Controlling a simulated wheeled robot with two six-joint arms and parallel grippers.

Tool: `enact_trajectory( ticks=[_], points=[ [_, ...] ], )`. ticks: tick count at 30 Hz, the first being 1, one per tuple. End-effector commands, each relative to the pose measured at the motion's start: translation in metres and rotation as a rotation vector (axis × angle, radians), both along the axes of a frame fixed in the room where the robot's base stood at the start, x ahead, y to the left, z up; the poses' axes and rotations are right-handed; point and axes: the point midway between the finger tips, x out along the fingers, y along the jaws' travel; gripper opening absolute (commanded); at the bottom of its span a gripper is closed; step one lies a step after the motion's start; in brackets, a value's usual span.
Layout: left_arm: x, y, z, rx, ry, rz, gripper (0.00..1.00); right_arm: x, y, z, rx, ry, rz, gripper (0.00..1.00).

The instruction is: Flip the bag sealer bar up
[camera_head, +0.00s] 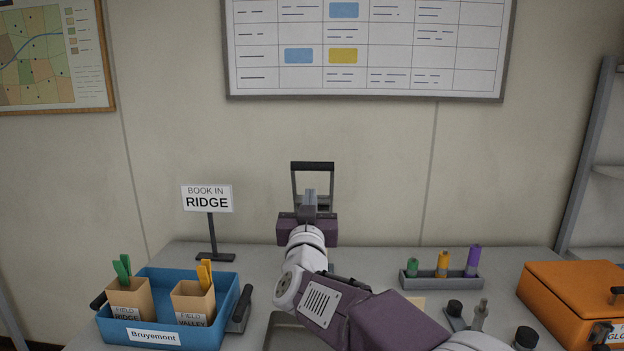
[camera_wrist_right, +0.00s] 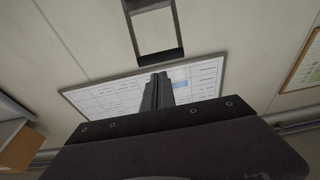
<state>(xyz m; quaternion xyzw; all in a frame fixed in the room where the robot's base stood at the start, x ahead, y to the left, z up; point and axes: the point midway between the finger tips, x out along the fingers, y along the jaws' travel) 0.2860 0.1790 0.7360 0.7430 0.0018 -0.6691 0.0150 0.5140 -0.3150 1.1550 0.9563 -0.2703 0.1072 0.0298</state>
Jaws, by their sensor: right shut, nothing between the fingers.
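The bag sealer bar, a grey frame with a black handle (camera_head: 312,166), stands raised and about upright behind my right gripper in the head view. In the right wrist view its frame (camera_wrist_right: 159,57) shows just beyond the fingertips. My right gripper (camera_head: 308,196) is shut and empty, its fingers pointing up in front of the frame. I cannot tell whether the fingers touch it. My right arm hides most of the sealer's base. My left gripper is out of view.
A blue tray (camera_head: 226,307) with two paper bags stands at the left, near a "BOOK IN RIDGE" sign (camera_head: 207,199). A rack (camera_head: 441,280) of coloured tubes, small bottles and an orange case (camera_head: 572,300) stand at the right. A whiteboard (camera_wrist_right: 110,100) hangs on the wall.

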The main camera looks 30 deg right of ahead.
Motion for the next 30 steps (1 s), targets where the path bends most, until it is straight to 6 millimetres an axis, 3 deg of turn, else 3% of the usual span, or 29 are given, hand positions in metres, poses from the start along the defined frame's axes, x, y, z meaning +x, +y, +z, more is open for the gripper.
enact_trajectory(
  ticks=[9, 15, 30],
  points=[
    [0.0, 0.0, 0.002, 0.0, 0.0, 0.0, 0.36, 0.058, -0.036, 0.015, 0.0, 0.001, -0.001, 0.0],
    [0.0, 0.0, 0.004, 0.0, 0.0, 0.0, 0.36, 0.084, -0.052, 0.022, -0.001, 0.001, 0.0, 0.0],
    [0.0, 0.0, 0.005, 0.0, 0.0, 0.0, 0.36, 0.094, -0.057, 0.025, -0.001, 0.002, 0.002, 0.0]
  ],
)
